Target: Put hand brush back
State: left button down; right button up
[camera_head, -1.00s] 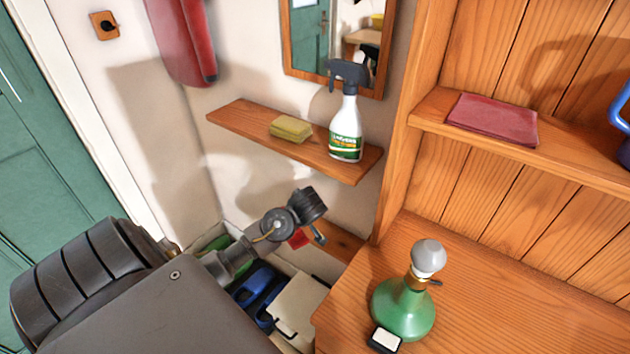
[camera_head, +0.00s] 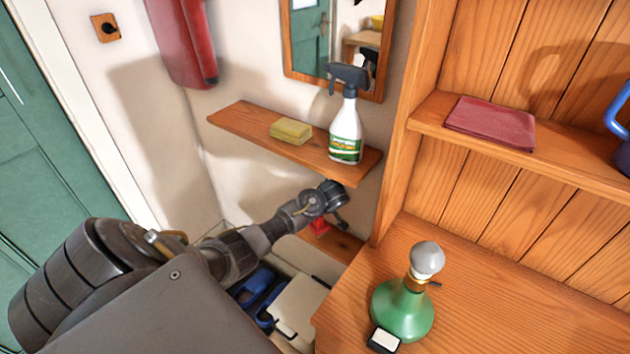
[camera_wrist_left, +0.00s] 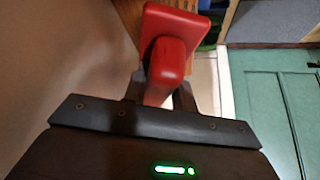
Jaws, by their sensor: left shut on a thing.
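The hand brush (camera_wrist_left: 168,55) is red and fills the upper middle of the left wrist view, between my gripper's fingers. In the head view only a small red part of it (camera_head: 319,227) shows below my left wrist. My left gripper (camera_wrist_left: 160,92) is shut on the brush. In the head view my left arm reaches under the upper wooden shelf, and the red part shows in front of a lower wooden shelf (camera_head: 336,246). I cannot tell whether the brush touches that shelf. My right gripper is not in view.
The upper shelf (camera_head: 230,119) holds a yellow sponge (camera_head: 291,131) and a spray bottle (camera_head: 346,130), just above my wrist. A wooden cabinet stands right, with a green bottle (camera_head: 403,308) on its counter. A bin with blue and cream items (camera_head: 300,305) is below my arm.

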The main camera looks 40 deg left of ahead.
pick_arm(q)
jog(key=shift+f, duration=0.8)
jog(key=shift+w+a+f, duration=0.1)
jog(key=shift+w+f, duration=0.1)
jog(key=shift+f, duration=0.25)
jog(key=shift+f, duration=0.15)
jog(key=c, duration=1.1)
grip_release()
